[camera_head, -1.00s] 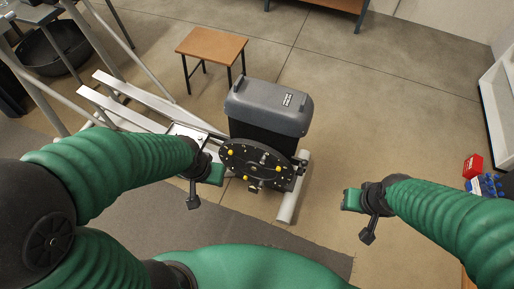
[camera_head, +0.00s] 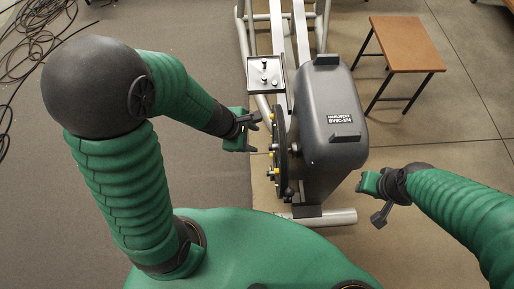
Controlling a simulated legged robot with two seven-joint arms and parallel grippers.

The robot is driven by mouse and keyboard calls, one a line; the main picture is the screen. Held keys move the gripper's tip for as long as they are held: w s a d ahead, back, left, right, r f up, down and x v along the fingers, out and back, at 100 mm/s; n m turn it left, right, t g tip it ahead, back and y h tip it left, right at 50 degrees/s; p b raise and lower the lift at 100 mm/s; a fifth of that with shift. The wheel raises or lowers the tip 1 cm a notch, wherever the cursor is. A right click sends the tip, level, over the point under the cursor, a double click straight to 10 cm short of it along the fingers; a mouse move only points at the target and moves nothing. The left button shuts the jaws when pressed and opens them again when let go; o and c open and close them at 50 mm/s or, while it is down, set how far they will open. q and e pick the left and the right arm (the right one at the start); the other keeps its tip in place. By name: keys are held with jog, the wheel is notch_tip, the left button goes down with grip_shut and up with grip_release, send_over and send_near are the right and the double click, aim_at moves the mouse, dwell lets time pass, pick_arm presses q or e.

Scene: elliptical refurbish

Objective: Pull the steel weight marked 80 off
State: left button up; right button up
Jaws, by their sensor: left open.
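The dark grey machine (camera_head: 333,125) stands upright in the middle, with its round black disc (camera_head: 281,150) seen nearly edge-on along its left side. Yellow and pale knobs stick out from the disc. A small steel tray (camera_head: 252,84) with small metal pieces on it sits behind the disc. I cannot read an 80 on anything, so I cannot tell which piece is the marked weight. My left gripper (camera_head: 250,132) is open and empty, just left of the disc and apart from it. My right gripper (camera_head: 374,198) looks open and empty, to the right of the machine's lower end.
A light metal foot bar (camera_head: 330,217) lies under the machine's near end. Pale rails (camera_head: 301,30) run away behind it. A brown-topped stool (camera_head: 405,44) stands at back right. Black cables (camera_head: 40,45) lie at far left. Grey mat (camera_head: 215,65) is clear on the left.

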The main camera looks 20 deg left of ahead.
pick_arm(q)
notch_tip(320, 180, down, 2)
jog(key=a+n, duration=0.1)
jog(key=n, duration=0.1)
jog(key=b, duration=0.8)
send_near(270, 147)
jog(key=x, duration=0.5)
jog(key=shift+s+d, duration=0.15)
jog(key=shift+d, duration=0.2)
jog(key=x, duration=0.2)
jog(key=b+x, duration=0.1)
jog(key=x, duration=0.1)
jog(key=shift+w+a+f, duration=0.1)
jog(key=shift+w+a, duration=0.15)
jog(key=shift+d, duration=0.1)
jog(key=shift+c, duration=1)
jog(key=shift+a, duration=0.2)
grip_shut()
jog(key=c, duration=0.5)
grip_release()
grip_shut()
pick_arm(e)
notch_tip(270, 147, down, 10)
jog(key=a, duration=0.1)
jog(key=shift+a+r, duration=0.2)
jog(key=shift+a, duration=0.2)
